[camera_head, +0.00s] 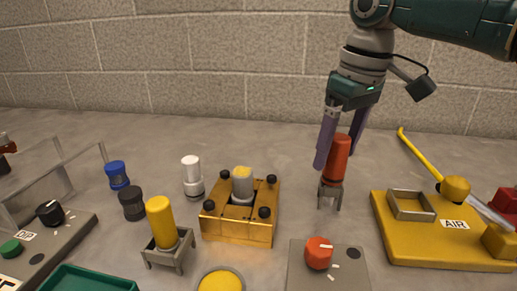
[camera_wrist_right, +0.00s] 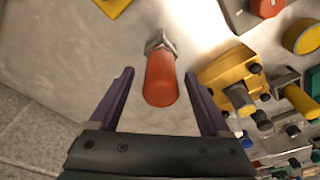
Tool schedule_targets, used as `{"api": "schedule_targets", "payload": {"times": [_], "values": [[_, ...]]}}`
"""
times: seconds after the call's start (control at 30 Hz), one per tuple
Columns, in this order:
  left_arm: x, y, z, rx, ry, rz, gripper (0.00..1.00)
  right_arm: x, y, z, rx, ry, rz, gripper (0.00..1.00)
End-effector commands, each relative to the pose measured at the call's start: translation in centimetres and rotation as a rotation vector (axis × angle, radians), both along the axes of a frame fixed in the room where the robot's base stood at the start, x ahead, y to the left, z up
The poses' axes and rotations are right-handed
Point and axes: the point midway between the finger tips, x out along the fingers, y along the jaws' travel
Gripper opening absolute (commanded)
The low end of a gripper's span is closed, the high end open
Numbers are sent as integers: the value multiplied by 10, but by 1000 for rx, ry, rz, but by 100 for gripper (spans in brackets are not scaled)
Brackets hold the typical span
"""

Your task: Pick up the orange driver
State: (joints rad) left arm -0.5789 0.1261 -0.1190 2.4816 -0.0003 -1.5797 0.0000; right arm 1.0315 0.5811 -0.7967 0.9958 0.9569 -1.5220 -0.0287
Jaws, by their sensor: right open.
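The orange driver (camera_head: 338,160) has an orange-red cylindrical handle. It stands upright in a small grey stand (camera_head: 330,193) right of the middle of the head view. My right gripper (camera_head: 335,158) points down at the handle, with its purple fingers open. In the right wrist view, the driver (camera_wrist_right: 161,82) shows between and just beyond the two fingertips (camera_wrist_right: 159,73), with a gap on each side. No hold on it shows. My left gripper is not in view.
Left of the driver is a gold block (camera_head: 238,226) with black knobs. A yellow-handled tool (camera_head: 161,222) stands in another stand. A grey panel with an orange knob (camera_head: 318,253) is in front, and a yellow AIR base (camera_head: 440,250) is right. A block wall (camera_head: 200,60) stands behind.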

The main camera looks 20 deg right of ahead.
Motion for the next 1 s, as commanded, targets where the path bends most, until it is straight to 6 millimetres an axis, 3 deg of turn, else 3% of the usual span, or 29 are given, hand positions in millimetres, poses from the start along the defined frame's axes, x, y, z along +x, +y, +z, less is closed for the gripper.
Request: {"api": "schedule_targets", "payload": {"times": [0.17,0.43,1.0], "values": [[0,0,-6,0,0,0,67,3,2,-24,0,1,0,81],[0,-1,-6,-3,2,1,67,3,2,-26,-1,0,1,81],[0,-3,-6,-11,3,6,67,3,1,-26,-1,0,1,17]]}}
